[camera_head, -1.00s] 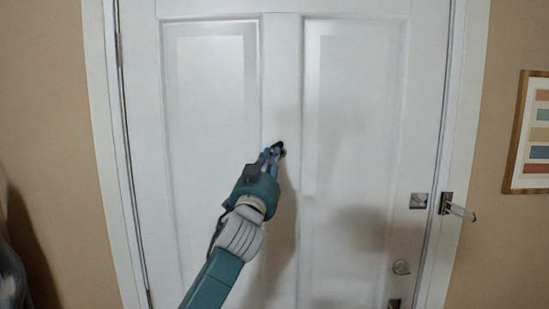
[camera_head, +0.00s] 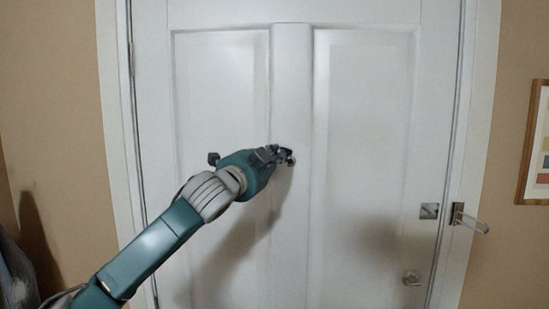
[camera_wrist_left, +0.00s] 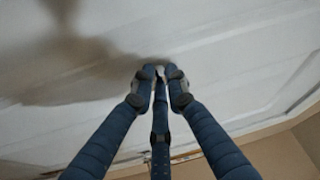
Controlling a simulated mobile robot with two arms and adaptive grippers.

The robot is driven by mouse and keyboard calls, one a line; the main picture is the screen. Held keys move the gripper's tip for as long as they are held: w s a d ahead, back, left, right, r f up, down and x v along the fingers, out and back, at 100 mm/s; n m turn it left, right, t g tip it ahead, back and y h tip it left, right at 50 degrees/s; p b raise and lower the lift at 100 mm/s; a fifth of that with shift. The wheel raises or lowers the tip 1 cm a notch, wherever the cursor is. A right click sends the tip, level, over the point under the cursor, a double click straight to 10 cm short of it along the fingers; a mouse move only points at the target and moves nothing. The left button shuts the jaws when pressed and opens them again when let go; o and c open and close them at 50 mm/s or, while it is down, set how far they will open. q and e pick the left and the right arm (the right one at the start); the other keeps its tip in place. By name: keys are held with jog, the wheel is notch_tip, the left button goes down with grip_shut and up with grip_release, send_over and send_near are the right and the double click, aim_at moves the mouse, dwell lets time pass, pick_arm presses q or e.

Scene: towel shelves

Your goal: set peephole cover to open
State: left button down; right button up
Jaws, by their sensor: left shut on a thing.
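The peephole cover (camera_head: 290,160) is a small dark piece on the middle stile of the white door (camera_head: 362,120). My left gripper (camera_head: 284,154) reaches it from the left, with its fingertips at the cover and mostly hiding it. In the left wrist view the blue fingers of my left gripper (camera_wrist_left: 160,75) come together at their tips on a small light piece, and the door surface lies just beyond. Whether the cover is turned aside or over the hole cannot be made out. My right gripper is not in view.
A door latch (camera_head: 429,211) with a swing bar (camera_head: 470,219) on the frame sits at the right. A framed picture (camera_head: 537,150) hangs on the tan wall at far right. The door panels are clear.

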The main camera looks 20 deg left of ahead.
pick_arm(q)
jog(key=shift+r+m, duration=0.3)
jog(key=shift+m, duration=0.2)
jog(key=c, duration=2)
grip_release()
jog(key=shift+c, duration=0.2)
jog(key=s+a, duration=0.1)
jog(key=s, duration=1.1)
jog(key=shift+a+f, duration=0.15)
jog(key=shift+f, duration=0.25)
